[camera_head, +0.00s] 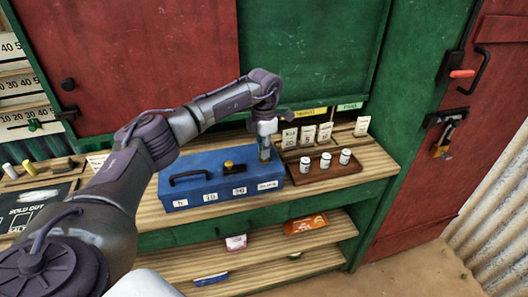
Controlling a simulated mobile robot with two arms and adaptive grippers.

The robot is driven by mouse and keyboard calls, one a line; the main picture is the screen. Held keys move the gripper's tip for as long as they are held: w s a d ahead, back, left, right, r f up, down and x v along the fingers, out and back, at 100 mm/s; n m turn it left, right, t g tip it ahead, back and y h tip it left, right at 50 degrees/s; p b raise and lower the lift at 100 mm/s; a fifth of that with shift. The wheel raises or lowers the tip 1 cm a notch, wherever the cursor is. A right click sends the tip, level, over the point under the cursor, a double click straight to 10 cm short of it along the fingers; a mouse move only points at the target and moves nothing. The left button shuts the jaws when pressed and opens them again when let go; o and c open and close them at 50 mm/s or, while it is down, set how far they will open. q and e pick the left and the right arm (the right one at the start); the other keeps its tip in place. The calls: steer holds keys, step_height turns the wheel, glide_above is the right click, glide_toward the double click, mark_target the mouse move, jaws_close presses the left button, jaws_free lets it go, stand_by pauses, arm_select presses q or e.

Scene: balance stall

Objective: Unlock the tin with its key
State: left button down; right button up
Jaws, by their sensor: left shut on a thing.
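The blue tin (190,190) stands on the wooden counter, with a black handle on its lid and white labels along its front. A small black and yellow fitting (228,166) sits on its lid. My left gripper (265,156) points down at the right end of the tin. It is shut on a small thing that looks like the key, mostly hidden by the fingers. I cannot tell whether the key touches the tin. My right gripper is out of view.
A brown tray (326,174) with three small white containers (325,160) stands right of the tin, with upright cards (307,134) behind. A dark sign (30,207) lies at the left. A brass padlock (441,147) hangs on the red door. The shelf below holds packets (306,223).

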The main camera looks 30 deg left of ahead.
arm_select(q)
steer(key=shift+m, duration=0.8)
steer(key=c, duration=1.2)
jaws_free()
steer(key=shift+c, duration=0.2)
step_height(320, 180, up, 12)
